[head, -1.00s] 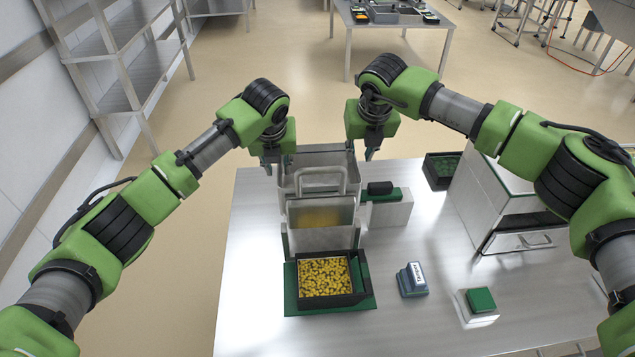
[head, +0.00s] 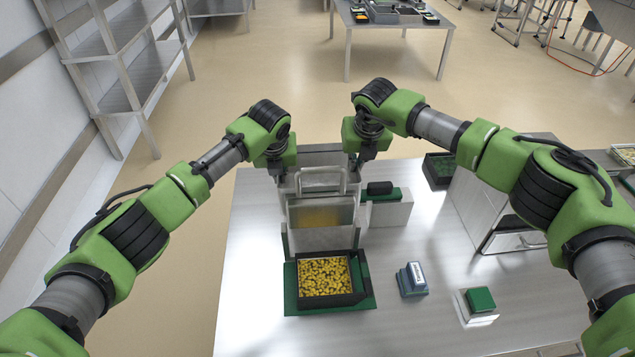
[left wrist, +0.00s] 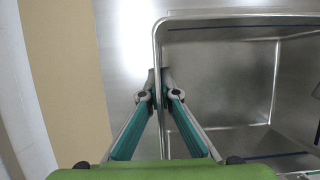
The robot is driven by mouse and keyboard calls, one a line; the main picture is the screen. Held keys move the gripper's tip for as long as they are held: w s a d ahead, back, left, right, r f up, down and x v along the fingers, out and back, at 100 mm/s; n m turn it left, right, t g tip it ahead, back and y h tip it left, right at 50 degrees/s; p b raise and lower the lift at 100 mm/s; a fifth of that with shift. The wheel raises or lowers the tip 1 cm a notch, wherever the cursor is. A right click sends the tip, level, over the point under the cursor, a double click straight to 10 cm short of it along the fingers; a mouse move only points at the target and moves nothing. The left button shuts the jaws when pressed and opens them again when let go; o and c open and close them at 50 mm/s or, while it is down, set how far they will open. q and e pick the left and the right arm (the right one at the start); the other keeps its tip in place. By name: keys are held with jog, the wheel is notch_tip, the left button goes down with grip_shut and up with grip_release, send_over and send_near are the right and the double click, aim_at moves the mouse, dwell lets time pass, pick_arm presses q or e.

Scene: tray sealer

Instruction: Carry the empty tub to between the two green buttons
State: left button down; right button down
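The empty tub (head: 322,158) is an open steel box at the far end of the steel table, behind a handled steel hopper (head: 320,215). My left gripper (head: 276,174) is at its left side. In the left wrist view, the left gripper (left wrist: 158,78) has its fingertips closed on the wall of the tub (left wrist: 222,75), one finger each side. My right gripper (head: 358,166) is at the tub's right side; its fingers are mostly hidden. One green button (head: 481,298) is on a white box at the front right. Another green piece (head: 398,194) tops a white box beside the hopper, with a black object on it.
A dark crate (head: 438,170) is at the back right. The table's left strip is clear.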

pick_arm(q)
jog(key=shift+r, duration=0.15)
pick_arm(e)
jog(key=shift+r, duration=0.2)
